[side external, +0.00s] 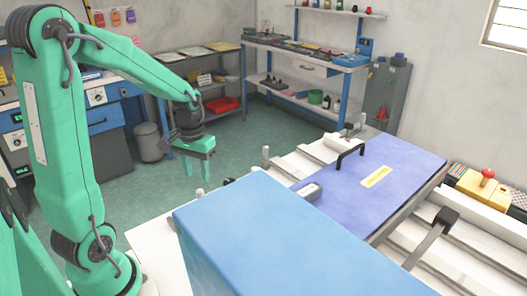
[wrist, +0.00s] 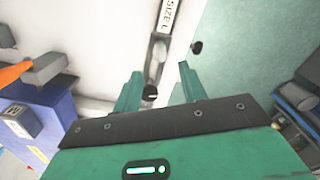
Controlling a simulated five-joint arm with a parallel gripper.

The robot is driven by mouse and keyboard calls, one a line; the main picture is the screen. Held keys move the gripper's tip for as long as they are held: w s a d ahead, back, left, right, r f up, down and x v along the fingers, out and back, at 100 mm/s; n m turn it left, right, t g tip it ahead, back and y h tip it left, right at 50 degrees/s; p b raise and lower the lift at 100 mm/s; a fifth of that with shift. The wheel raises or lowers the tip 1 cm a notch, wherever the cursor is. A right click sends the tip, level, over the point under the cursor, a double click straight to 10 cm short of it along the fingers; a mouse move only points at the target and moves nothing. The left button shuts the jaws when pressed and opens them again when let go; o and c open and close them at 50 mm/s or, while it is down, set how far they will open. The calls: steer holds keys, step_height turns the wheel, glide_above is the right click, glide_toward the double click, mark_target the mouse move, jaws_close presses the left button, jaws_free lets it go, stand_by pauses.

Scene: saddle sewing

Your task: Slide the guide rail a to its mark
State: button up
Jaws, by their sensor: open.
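My gripper (side external: 198,172) hangs in the air left of the work table, fingers pointing down, apart and empty. In the wrist view my gripper (wrist: 160,78) has its two green fingers spread. Between them, beyond the tips, a narrow grey metal strip (wrist: 156,60) with a dark round end lies on a pale surface. The large blue block hides part of the table in the side view.
A large blue block (side external: 255,235) fills the table's near side. Behind it lies a blue-violet plate (side external: 400,167) with a black handle (side external: 350,152). Short upright posts (side external: 265,156) stand along the table's far edge. A red-knobbed yellow box (side external: 485,187) is at right.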

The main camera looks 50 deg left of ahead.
mark_target(200, 190)
steer(key=shift+f, duration=0.1)
steer(key=shift+f, duration=3.8)
steer(key=shift+c, duration=0.2)
